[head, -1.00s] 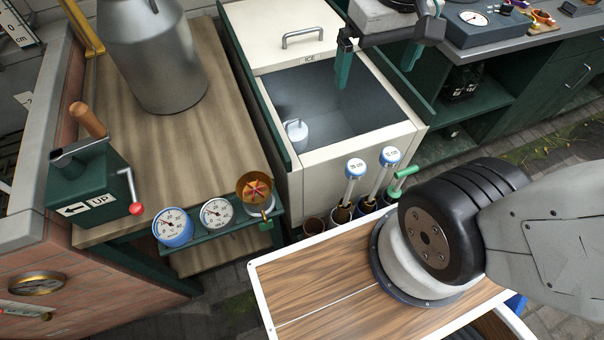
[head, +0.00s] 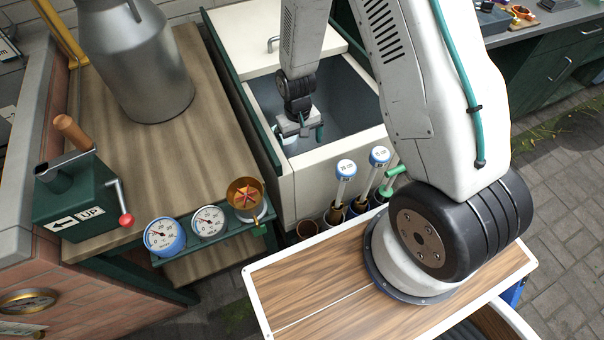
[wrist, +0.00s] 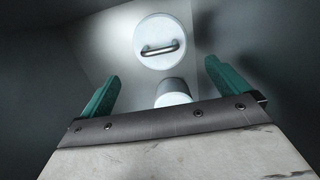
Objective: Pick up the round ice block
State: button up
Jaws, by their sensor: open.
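The round ice block (head: 290,148) is white and sits inside the open ice chest (head: 335,163), near its left wall, partly hidden by my gripper. In the wrist view a pale round top with a grey bar handle (wrist: 160,42) shows ahead of the fingertips, apart from them. My gripper (head: 303,133) is down in the chest opening, above and beside the block. In the wrist view my gripper (wrist: 158,85) has its two green fingers wide apart. A small pale cylinder (wrist: 173,93) shows between them; I cannot tell what it is.
Blue-capped dippers (head: 345,168) stand in cups in front of the chest. A metal churn (head: 135,65) stands on the wooden bench at left, with gauges (head: 165,237) along its front edge.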

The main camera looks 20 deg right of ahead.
jog(key=f, duration=0.4)
jog(key=s+f, duration=0.1)
jog(key=f, duration=0.2)
jog(key=s+f, duration=0.1)
jog(key=f, duration=0.3)
jog(key=shift+a+f, duration=0.1)
jog(key=shift+f, duration=0.25)
jog(key=c, duration=1.2)
jog(key=shift+o, duration=0.2)
jog(key=shift+r, duration=0.1)
